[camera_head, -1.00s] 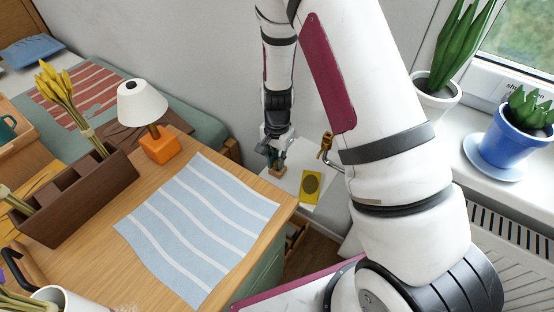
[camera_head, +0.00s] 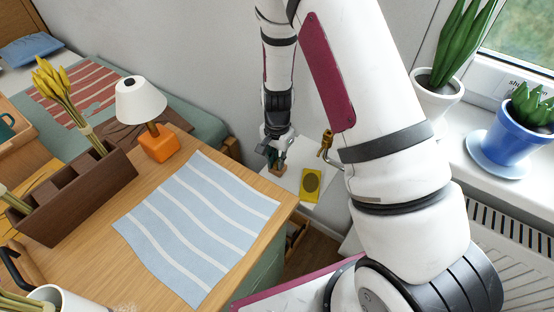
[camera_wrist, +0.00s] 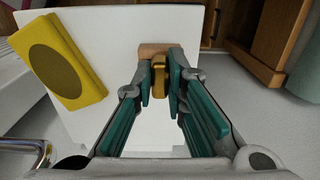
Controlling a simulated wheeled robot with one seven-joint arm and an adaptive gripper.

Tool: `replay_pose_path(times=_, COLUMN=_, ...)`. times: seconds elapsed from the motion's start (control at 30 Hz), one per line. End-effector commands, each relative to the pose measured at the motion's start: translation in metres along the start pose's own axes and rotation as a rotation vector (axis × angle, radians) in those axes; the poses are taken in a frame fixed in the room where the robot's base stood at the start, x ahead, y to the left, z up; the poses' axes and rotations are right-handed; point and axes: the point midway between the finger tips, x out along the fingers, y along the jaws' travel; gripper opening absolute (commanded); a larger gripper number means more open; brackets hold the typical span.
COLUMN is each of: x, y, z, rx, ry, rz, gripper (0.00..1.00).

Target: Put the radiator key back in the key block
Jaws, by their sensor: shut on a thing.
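My gripper (camera_wrist: 160,82) has teal fingers shut on a small brass piece, which appears to be the radiator key (camera_wrist: 158,68). The fingers hide part of it. A small wooden block, seemingly the key block (camera_wrist: 151,49), lies just beyond the fingertips in the wrist view. In the head view my gripper (camera_head: 275,152) points down over the same block (camera_head: 277,170) on a white surface (camera_wrist: 110,50). The key is too small to make out in the head view. I cannot tell whether the key touches the block or is in its hole.
A yellow box with a dark oval (camera_head: 311,185) lies to the right of the block. A brass valve on a pipe (camera_head: 326,146) stands behind it. A wooden table with a striped blue cloth (camera_head: 200,225) fills the left front. Potted plants stand on the sill.

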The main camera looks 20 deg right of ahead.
Motion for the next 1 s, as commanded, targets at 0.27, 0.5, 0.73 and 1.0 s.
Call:
replay_pose_path(times=0.27, x=0.0, y=0.0, z=0.0, rx=0.0, ry=0.0, rz=0.0, gripper=0.17)
replay_pose_path(times=0.5, x=0.0, y=0.0, z=0.0, rx=0.0, ry=0.0, rz=0.0, gripper=0.36)
replay_pose_path(times=0.73, x=-0.005, y=-0.001, z=0.0, rx=-0.001, ry=0.001, rz=-0.001, gripper=0.36)
replay_pose_path(times=1.0, x=-0.05, y=-0.002, z=0.0, rx=-0.002, ry=0.003, rz=-0.004, gripper=0.36)
